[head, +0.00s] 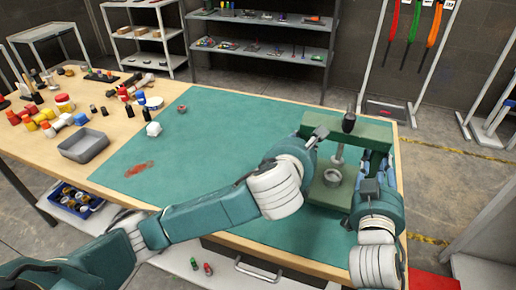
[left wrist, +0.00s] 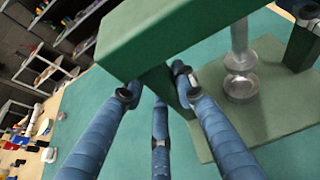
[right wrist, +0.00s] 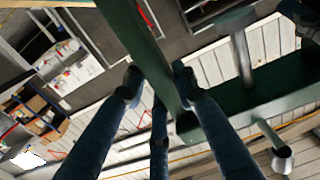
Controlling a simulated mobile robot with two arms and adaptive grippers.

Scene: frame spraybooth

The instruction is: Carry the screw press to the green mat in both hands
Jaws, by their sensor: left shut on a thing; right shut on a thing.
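The screw press (head: 345,128) is a green frame with a top beam, a dark knob, a steel screw and a flat base with a small steel cup. It is over the right end of the green mat (head: 225,140). My left gripper (left wrist: 157,92) is shut on its left upright, under the beam. My right gripper (right wrist: 158,88) is shut on its right upright; its blue fingers show by the beam's right end in the head view. The press looks upright. I cannot tell whether its base touches the mat.
A small reddish part (head: 182,109) and a red smear (head: 139,169) are on the mat. The mat's middle is clear.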

